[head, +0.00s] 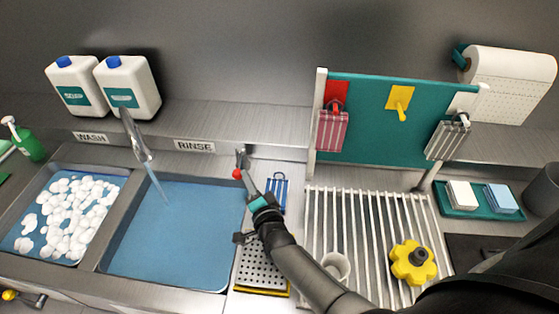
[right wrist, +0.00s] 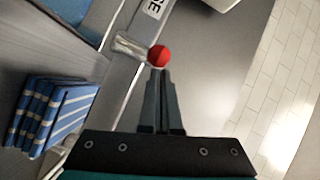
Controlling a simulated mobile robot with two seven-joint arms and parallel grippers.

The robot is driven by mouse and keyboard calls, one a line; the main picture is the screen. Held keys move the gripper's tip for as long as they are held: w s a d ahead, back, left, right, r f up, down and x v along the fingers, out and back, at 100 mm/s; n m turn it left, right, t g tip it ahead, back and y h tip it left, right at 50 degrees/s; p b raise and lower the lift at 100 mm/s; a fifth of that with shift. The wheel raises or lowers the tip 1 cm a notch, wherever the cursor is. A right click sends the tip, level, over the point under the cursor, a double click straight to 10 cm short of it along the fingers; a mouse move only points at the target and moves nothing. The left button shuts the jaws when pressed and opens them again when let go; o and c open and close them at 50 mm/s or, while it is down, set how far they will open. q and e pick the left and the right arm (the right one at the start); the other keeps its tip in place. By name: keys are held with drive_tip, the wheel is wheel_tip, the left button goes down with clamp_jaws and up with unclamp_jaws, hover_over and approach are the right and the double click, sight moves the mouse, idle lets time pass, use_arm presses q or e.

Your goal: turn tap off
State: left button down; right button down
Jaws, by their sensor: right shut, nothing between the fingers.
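The metal tap (head: 138,142) stands behind the sinks, and a stream of water (head: 157,184) runs from its spout into the rinse basin (head: 180,235). A metal lever with a red ball knob (head: 237,173) sits at the basin's back right corner; the red knob also shows in the right wrist view (right wrist: 159,56). My right gripper (head: 246,183) is shut and empty, with its fingertips (right wrist: 160,74) right at the red knob. I cannot tell whether they touch it. My left gripper is not in view.
A wash basin with white foam (head: 66,215) lies left. Two soap bottles (head: 128,86) stand behind. A blue striped cloth (head: 276,192) lies right of the knob. A slatted drying rack (head: 340,225) with a white cup (head: 336,265) and a yellow knobbed object (head: 413,263) is farther right.

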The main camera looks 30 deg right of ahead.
drive_tip(key=shift+w+a, duration=0.35)
drive_tip(key=shift+a, duration=0.95)
